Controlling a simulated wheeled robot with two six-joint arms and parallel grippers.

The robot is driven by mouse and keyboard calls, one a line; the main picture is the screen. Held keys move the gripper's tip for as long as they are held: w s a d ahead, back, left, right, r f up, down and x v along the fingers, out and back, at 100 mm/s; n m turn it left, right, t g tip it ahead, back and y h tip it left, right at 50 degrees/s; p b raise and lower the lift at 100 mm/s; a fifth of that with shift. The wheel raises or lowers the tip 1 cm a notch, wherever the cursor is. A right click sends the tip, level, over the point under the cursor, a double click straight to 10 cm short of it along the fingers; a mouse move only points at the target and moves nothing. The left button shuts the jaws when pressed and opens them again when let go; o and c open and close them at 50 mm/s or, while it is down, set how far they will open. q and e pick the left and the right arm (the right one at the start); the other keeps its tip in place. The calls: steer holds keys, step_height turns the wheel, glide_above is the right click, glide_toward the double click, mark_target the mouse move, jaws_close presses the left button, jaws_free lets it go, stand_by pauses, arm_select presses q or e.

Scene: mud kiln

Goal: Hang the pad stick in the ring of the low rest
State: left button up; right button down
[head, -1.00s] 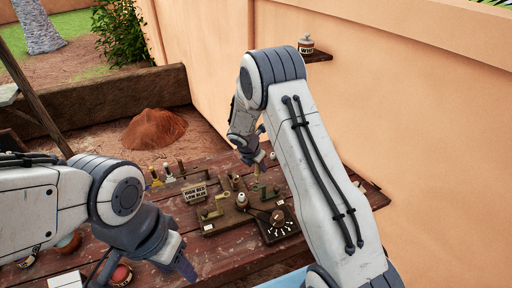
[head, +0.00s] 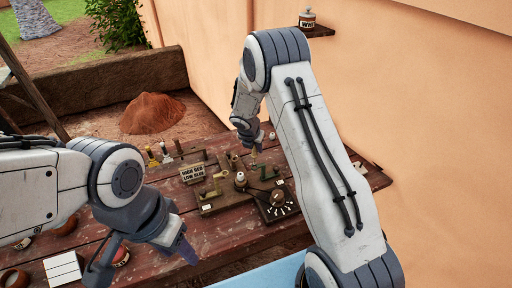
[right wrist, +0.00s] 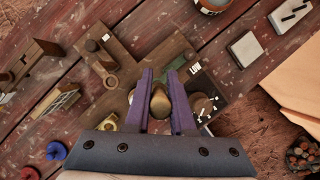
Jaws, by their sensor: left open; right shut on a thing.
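My right gripper (head: 254,150) is low over the wooden fixture board (head: 207,208). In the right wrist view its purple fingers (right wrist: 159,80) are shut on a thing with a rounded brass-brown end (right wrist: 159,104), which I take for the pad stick. In the head view a thin yellowish piece (head: 254,160) shows below the fingertips. The board carries several posts and brackets; I cannot tell which is the low rest or whether the stick touches its ring. My left gripper (head: 142,262) is open and empty over the table's near left.
A dial with white marks (head: 278,205) is at the board's right. The wall (head: 420,130) is close on the right.

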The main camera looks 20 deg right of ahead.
steer(key=shift+p, duration=0.45)
stand_by(0.9)
steer(key=shift+f, duration=0.2)
steer(key=shift+f+b, duration=0.5)
steer(key=shift+f, duration=0.1)
stand_by(0.4)
steer(key=shift+f+b, duration=0.55)
steer(key=shift+f, duration=0.35)
steer(key=shift+f+b, duration=0.45)
steer(key=shift+b, duration=0.2)
steer(key=shift+f, duration=0.15)
steer(key=shift+f+b, duration=0.25)
steer(key=shift+b, duration=0.05)
